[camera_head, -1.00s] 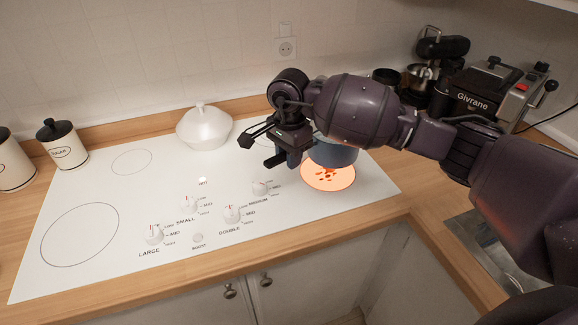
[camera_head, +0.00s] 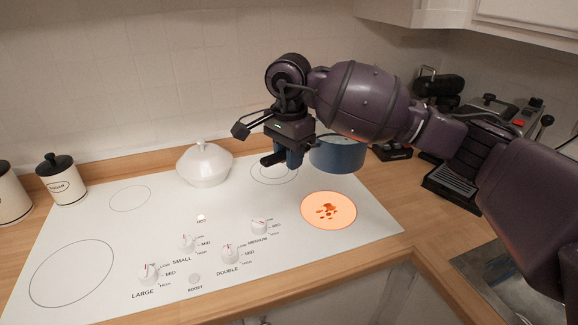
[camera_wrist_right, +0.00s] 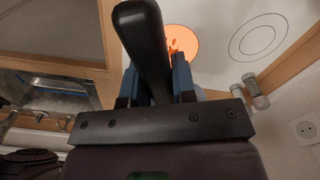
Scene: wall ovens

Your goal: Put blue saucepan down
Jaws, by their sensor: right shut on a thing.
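The blue saucepan (camera_head: 338,155) hangs in the air above the back right of the white hob (camera_head: 110,225), behind the glowing orange burner (camera_head: 329,210) in the head view. My right gripper (camera_head: 288,158) is shut on its handle, to the left of the pan body. In the right wrist view the dark handle (camera_wrist_right: 143,45) runs between the two blue fingers of my right gripper (camera_wrist_right: 157,85). The glowing burner (camera_wrist_right: 183,40) shows beyond it there. The pan's underside is hidden. My left gripper is in neither view.
A white lidded pot (camera_head: 205,165) stands at the back of the hob. A double-ring burner (camera_head: 274,172) lies beside it, partly behind my gripper. Several knobs (camera_head: 187,243) line the front. Bare burner rings (camera_head: 72,272) lie at left; a coffee machine (camera_head: 465,165) stands at right.

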